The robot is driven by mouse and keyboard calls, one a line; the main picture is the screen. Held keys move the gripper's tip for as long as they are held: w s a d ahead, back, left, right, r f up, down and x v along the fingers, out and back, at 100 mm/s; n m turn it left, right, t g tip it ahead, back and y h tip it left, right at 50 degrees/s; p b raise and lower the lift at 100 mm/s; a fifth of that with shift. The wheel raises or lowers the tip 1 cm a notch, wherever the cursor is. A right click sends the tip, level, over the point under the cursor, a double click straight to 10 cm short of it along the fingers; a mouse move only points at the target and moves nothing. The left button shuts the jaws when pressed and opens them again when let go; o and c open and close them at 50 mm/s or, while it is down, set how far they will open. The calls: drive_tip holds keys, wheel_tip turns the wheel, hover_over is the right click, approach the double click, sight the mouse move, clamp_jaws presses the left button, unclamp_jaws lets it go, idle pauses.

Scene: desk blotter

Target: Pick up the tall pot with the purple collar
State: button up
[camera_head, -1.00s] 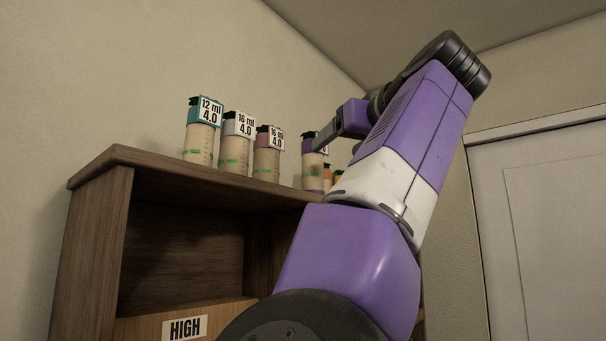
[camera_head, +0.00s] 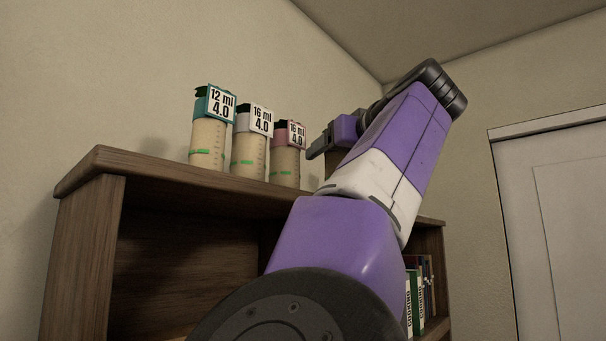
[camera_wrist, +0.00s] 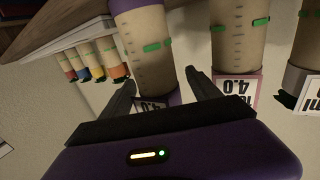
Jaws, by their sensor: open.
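The tall pot with the purple collar (camera_wrist: 152,52) stands between the fingers of my gripper (camera_wrist: 160,80) in the wrist view, which shows the pots upside down. It has a cream body with a green mark and a white label, partly hidden by my gripper. My gripper is open, one finger on each side near the collar; I cannot tell whether either touches. In the head view my gripper (camera_head: 320,150) is seen from the side, and it and my arm hide most or all of this pot.
Pots with pink (camera_head: 287,155), white (camera_head: 251,140) and teal (camera_head: 210,130) collars stand in a row on the wooden shelf top (camera_head: 150,163). The pink one is close beside my gripper. Several small pots (camera_wrist: 95,60) stand on the other side. A wall rises behind.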

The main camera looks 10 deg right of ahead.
drive_tip(key=shift+w+a, duration=0.1)
drive_tip(key=shift+w, duration=0.95)
drive_tip(key=c, duration=1.4)
drive_tip(key=shift+c, duration=0.7)
drive_tip(key=shift+r, duration=0.1)
